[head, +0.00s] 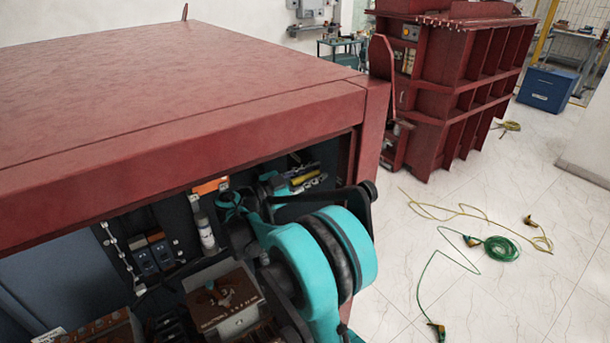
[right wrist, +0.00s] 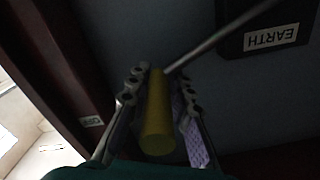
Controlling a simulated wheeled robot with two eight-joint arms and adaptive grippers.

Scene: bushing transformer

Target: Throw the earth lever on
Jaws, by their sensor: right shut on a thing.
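The earth lever has a yellow cylindrical handle (right wrist: 157,115) on a thin grey rod (right wrist: 215,42). The rod runs up to a dark box with an EARTH label (right wrist: 271,37), upside down in the right wrist view. My right gripper (right wrist: 160,105) is shut on the yellow handle, with a finger on each side. In the head view, my right gripper (head: 308,178) is inside the red cabinet's opening, near its right side, and a bit of yellow shows between the fingers. My own arm hides part of this area. My left gripper is not in view.
The red cabinet (head: 180,80) has a top edge and a right post (head: 372,115) close to my arm. Inside are a white cylinder (head: 204,230) and a brown block (head: 222,300). Green (head: 500,248) and yellow cables lie on the floor at right. Another red unit (head: 450,80) stands behind.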

